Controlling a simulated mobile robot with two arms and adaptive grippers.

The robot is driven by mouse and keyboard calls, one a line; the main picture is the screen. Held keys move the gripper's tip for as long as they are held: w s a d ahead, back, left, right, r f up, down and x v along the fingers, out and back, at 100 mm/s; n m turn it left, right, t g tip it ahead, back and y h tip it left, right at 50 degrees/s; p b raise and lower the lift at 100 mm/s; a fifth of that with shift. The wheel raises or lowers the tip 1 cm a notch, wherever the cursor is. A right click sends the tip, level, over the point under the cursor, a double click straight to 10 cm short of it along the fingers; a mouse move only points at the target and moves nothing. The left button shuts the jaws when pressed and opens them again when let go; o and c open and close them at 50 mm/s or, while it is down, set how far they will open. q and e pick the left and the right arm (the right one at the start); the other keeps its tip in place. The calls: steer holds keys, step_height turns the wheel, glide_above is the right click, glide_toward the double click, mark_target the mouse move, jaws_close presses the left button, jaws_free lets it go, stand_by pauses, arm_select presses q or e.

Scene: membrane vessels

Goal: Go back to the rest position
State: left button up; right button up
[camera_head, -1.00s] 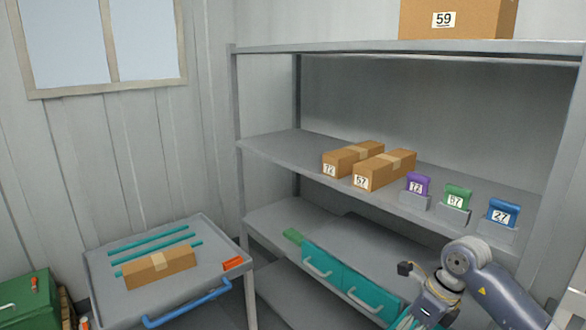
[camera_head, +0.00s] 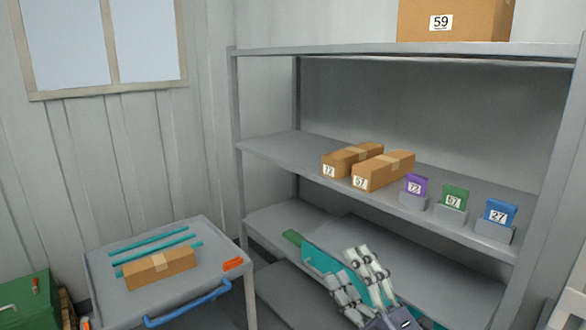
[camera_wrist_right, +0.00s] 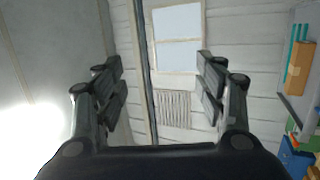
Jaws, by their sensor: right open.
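My right gripper (camera_head: 362,272) is in front of the lower part of the shelf rack in the head view, pointing up. It is open and empty. In the right wrist view its two fingers (camera_wrist_right: 160,88) stand wide apart with nothing between them, only the wall and window behind. My left gripper is not in view.
The shelf rack (camera_head: 470,239) holds two boxes (camera_head: 352,160) (camera_head: 384,170) and purple, green and blue tags (camera_head: 495,212) in holders. A large box (camera_head: 455,20) is on top. A cart (camera_head: 215,280) with a blue handle holds another box (camera_head: 160,268).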

steer(key=s+d+f+m+g+h, duration=0.3)
steer(key=d+f+m+h, duration=0.3)
steer(key=f+m, duration=0.35)
steer(key=s+d+f+m+g+h, duration=0.35)
steer(key=d+f+m+h, duration=0.4)
steer(key=f, duration=0.25)
steer(key=s+a+f+m+g+y, duration=0.1)
steer(key=s+a+f+m+g, duration=0.1)
steer(key=s+f+g, duration=0.6)
steer(key=s+a+f+m+g+y, duration=0.15)
steer(key=s+f, duration=0.35)
steer(key=s, duration=0.8)
steer(key=s+f+g+b, duration=0.1)
steer(key=s+f+b, duration=0.15)
steer(key=f, duration=1.45)
steer(key=s+f+g+b, duration=0.1)
steer(key=f+b, duration=0.2)
steer(key=f, duration=1.4)
arm_select(q)
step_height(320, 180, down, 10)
steer(key=b, duration=0.4)
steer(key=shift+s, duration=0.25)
arm_select(e)
steer(key=s+d+f, duration=0.3)
steer(key=s+f, duration=1.3)
steer(key=f, duration=0.2)
steer(key=shift+g, duration=0.4)
